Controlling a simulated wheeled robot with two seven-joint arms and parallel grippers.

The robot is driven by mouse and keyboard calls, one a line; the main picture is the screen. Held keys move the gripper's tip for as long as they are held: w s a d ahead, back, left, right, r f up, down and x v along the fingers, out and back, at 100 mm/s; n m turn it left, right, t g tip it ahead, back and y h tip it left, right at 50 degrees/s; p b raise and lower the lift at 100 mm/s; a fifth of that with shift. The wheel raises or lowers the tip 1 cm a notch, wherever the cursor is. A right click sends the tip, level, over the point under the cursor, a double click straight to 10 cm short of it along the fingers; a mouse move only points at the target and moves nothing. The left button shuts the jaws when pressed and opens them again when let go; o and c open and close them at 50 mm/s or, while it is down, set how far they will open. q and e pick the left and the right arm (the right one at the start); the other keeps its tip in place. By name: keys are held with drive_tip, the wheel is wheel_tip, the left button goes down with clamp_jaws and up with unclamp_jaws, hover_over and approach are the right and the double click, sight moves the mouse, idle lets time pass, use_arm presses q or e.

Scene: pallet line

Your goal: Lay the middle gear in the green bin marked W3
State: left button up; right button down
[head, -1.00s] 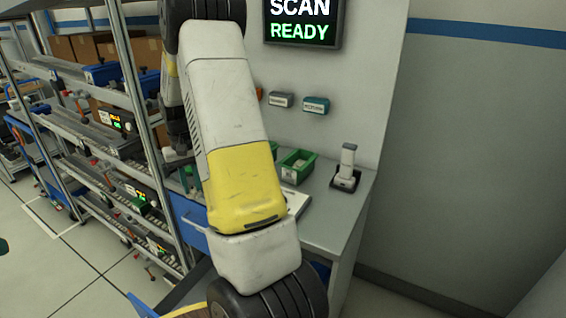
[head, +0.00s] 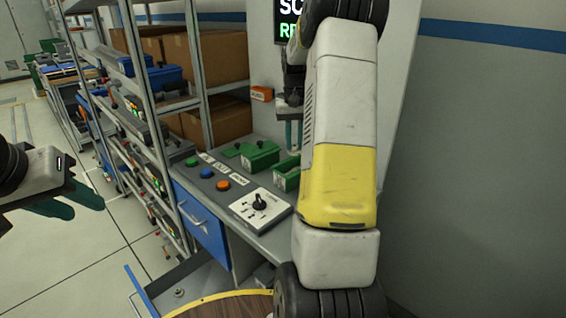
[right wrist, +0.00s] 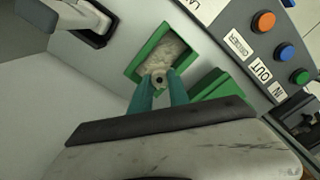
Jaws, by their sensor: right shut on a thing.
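My right gripper (right wrist: 160,88) is shut on a small grey gear (right wrist: 158,76) with a dark hole in its middle. In the right wrist view the gear is over an open green bin (right wrist: 139,67) with a pale, mottled inside. I cannot tell whether the gear touches it. In the head view my right gripper (head: 291,136) hangs behind my arm, above the bench. A green bin (head: 261,158) and another green bin (head: 285,180), partly hidden by my arm, stand there; their marks are not readable. My left gripper (head: 78,202) is at the left, apparently open and empty.
A control panel with several coloured buttons (head: 223,185) and a dark knob (head: 260,201) lies in front of the bins. Shelving (head: 150,120) with boxes stands at the left. A scanner in a holder (right wrist: 85,20) shows in the right wrist view.

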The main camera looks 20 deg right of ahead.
wheel_tip(320, 180, down, 8)
drive_tip(key=shift+f, duration=0.1)
idle(0.4)
drive_tip(key=c, duration=1.5)
unclamp_jaws()
drive_tip(key=shift+c, duration=0.2)
